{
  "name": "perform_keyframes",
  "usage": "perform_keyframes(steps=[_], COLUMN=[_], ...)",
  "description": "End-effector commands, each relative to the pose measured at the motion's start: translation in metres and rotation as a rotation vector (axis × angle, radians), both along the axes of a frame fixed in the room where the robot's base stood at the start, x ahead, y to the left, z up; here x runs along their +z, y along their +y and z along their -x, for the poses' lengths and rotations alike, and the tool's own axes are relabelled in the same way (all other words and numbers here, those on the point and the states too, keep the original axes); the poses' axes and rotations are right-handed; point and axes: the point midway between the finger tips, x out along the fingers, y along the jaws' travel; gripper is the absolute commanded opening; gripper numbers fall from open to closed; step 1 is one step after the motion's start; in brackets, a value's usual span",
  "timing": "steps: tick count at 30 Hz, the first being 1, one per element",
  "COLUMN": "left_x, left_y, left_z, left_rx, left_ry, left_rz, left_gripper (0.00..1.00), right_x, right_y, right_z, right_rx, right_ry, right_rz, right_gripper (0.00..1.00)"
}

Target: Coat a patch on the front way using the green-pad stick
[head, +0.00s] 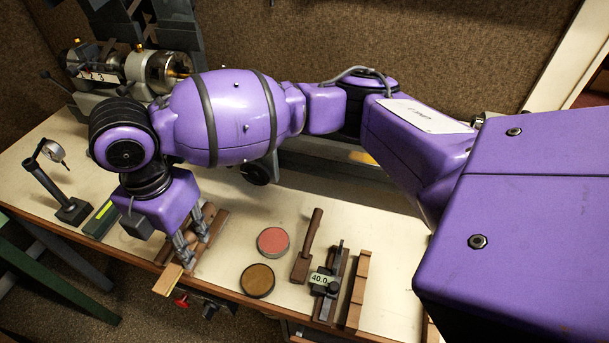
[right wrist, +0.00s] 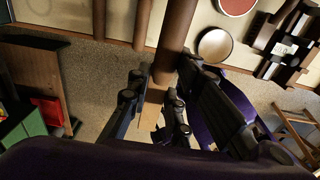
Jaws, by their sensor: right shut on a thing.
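My right gripper (head: 188,247) is at the front edge of the bench, pointing down. In the right wrist view its fingers (right wrist: 160,108) are shut on a brown wooden stick (right wrist: 178,35) with a pale block (right wrist: 150,117) at its near end. The pale block also shows in the head view (head: 168,280), jutting over the bench edge. No green pad can be made out on the stick. A grey lathe bed (head: 325,167) runs behind my right arm. My arm hides much of it, and I cannot tell which rail is the front way. My left gripper is out of view.
A red-topped round tin (head: 273,241) and a brown-topped one (head: 257,281) lie right of the gripper. Beyond them are a brown wooden tool (head: 307,247), a gauge marked 40.0 (head: 321,280) and wooden strips (head: 357,290). A dial-gauge stand (head: 68,205) stands left; the lathe headstock (head: 150,68) is behind.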

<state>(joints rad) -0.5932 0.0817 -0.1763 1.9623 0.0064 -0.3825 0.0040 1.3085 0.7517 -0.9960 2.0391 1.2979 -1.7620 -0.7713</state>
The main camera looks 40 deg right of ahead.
Motion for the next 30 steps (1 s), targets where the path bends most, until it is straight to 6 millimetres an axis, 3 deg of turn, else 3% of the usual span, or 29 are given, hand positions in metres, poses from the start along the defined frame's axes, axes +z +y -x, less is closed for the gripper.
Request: perform_keyframes(steps=[2,3,6,15,19,23,30], left_x=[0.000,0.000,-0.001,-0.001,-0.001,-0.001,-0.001], left_y=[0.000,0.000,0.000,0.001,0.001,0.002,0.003], left_z=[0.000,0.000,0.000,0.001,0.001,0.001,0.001], left_rx=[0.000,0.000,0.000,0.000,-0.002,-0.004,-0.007], left_ry=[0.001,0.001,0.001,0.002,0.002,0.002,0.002], left_rz=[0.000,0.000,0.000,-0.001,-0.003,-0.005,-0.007], left_gripper=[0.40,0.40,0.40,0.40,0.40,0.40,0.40], right_x=[0.000,0.000,0.000,-0.001,0.000,0.001,0.005], right_y=[0.000,0.000,0.000,0.000,-0.007,-0.024,-0.073], right_z=[0.000,0.000,0.000,0.000,0.000,0.000,0.003], right_rx=[0.001,0.001,0.001,-0.003,-0.085,-0.330,-1.032], right_ry=[-0.001,-0.001,-0.001,0.001,0.002,0.009,0.020], right_rz=[-0.001,-0.001,-0.001,-0.001,-0.003,-0.008,-0.012], right_gripper=[0.00,0.14,0.01,0.00,0.00,0.00,0.00])
